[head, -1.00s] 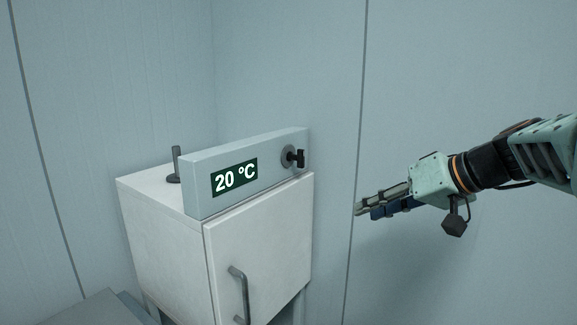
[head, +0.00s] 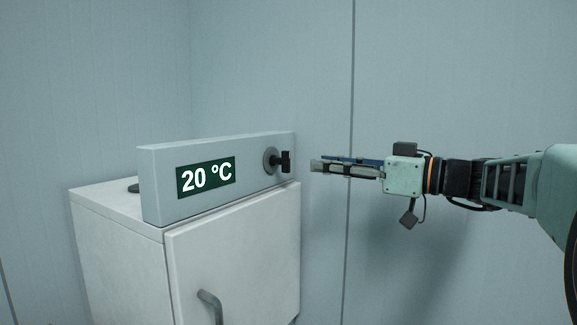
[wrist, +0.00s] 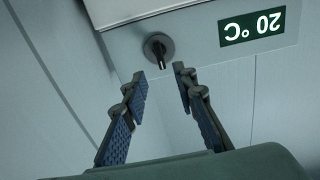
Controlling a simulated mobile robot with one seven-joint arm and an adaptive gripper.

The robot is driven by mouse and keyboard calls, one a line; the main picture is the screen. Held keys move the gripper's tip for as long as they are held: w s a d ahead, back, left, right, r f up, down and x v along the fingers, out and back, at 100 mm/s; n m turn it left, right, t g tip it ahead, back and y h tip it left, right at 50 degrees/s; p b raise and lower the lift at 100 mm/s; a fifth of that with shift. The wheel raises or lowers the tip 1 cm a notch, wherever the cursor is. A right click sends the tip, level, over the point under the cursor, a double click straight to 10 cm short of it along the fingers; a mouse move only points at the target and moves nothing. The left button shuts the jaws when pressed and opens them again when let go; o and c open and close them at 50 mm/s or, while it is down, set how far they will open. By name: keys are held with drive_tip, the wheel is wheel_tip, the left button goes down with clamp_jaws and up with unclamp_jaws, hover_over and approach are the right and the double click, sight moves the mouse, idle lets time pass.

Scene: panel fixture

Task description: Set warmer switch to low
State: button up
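The warmer (head: 110,245) is a white cabinet with a grey control panel (head: 250,150) on top. Its green display (head: 206,177) reads 20 °C. The switch (head: 286,161) is a dark knob on a round grey base at the panel's right end. In the wrist view the switch (wrist: 158,50) appears upside down, just beyond the fingertips and roughly between them. My gripper (head: 314,166) points left at the switch from the right, a short gap away. In the wrist view my gripper (wrist: 160,73) has its fingers apart with nothing between them.
The cabinet door has a grey handle (head: 211,305) below the panel. Plain pale walls (head: 450,80) stand behind the cabinet and my arm. The space between my gripper and the switch looks clear.

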sight(289, 160)
drive_tip(key=x, duration=1)
drive_tip(key=shift+a, duration=0.1)
drive_tip(key=shift+c, duration=0.6)
clamp_jaws()
